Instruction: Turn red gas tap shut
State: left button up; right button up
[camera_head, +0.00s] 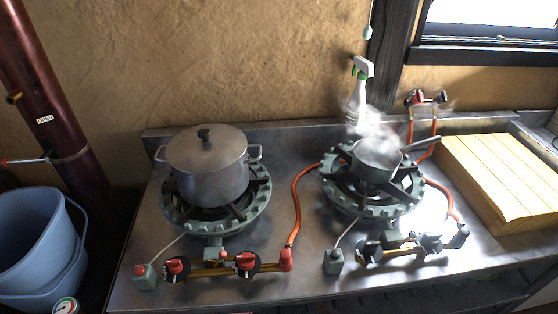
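A gas tap fitting with a red tap (417,98) and a dark tap (441,97) is on the wall at the back right, with orange hoses hanging below it. The red tap is small here, and I cannot tell its handle's angle. The left burner's brass pipe (212,269) also carries red-capped black knobs, one at its left end (177,267) and one further right (247,263). An orange hose (298,205) joins that pipe at a red end piece (286,260). Neither of my grippers is in view.
A lidded pot (208,172) sits on the left burner. A spray bottle (357,94), a wooden board (500,180), a copper pipe (48,100) and blue buckets (38,245) surround the counter.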

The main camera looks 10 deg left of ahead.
aim_at(420, 98)
jog(key=i+l+z, duration=0.1)
jog(key=l+z, duration=0.2)
jog(key=i+l+z, duration=0.15)
jog(key=l+z, duration=0.2)
jog(key=i+l+z, duration=0.15)
jog(key=z, duration=0.15)
jog(key=l, duration=0.1)
